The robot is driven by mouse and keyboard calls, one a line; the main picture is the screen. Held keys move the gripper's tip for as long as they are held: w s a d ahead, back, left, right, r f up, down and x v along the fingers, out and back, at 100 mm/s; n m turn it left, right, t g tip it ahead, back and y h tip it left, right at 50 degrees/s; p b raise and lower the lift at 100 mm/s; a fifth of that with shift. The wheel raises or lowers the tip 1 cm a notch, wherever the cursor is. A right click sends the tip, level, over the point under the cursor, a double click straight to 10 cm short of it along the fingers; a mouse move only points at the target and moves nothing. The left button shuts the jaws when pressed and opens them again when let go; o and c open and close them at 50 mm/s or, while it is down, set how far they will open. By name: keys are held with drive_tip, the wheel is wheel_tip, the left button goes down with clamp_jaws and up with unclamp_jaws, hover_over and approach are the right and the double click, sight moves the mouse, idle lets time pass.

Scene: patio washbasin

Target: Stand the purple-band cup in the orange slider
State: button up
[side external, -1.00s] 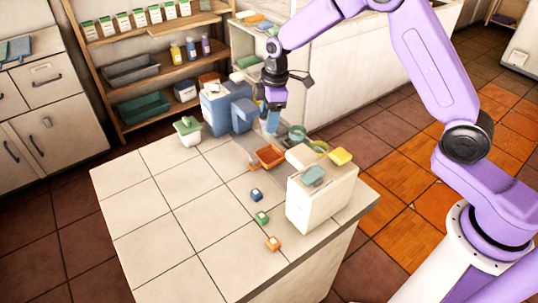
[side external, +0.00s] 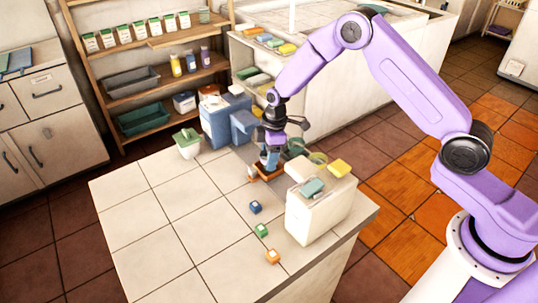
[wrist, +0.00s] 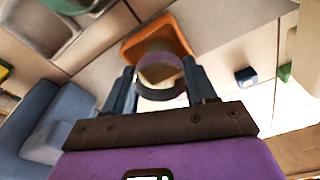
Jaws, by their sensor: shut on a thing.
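My gripper (wrist: 160,92) is shut on the purple-band cup (wrist: 160,68), which sits between the two dark blue fingers in the wrist view. The cup looks clear, with a purplish band and a dark ring at its near end. The orange slider (wrist: 157,32) is a shallow orange tray right behind and around the cup in that view. In the side view my gripper (side external: 271,155) is low over the orange slider (side external: 262,178), hiding much of it. I cannot tell whether the cup touches the slider's floor.
A blue dispenser box (side external: 224,122) stands behind my gripper. A white block (side external: 318,205) with a teal sponge (side external: 312,187) stands to the right. Small blue (side external: 256,207), green (side external: 261,230) and orange (side external: 273,256) cubes lie in front. The table's left side is clear.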

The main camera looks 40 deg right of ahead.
drive_tip(key=shift+f, duration=0.15)
drive_tip(key=o, duration=1.1)
wheel_tip(320, 180, up, 12)
drive_tip(key=d, duration=0.1)
drive_tip(key=s+a+r, duration=0.3)
drive_tip(key=s+r, duration=0.2)
drive_tip(key=s, duration=0.5)
drive_tip(key=shift+m+h, duration=0.4)
drive_tip(key=shift+m, duration=0.1)
drive_tip(key=s+d+r, duration=0.1)
drive_tip(key=s+d, duration=0.2)
drive_tip(key=s, duration=0.6)
drive_tip(key=s+d+r, duration=0.1)
drive_tip(key=s+d, duration=0.1)
drive_tip(key=s, duration=0.8)
drive_tip(key=s+d+r, duration=0.1)
drive_tip(key=s+d, duration=0.2)
drive_tip(key=s, duration=0.6)
drive_tip(key=shift+s+d+r, duration=0.2)
drive_tip(key=shift+s+d, duration=0.1)
drive_tip(key=shift+s, duration=0.05)
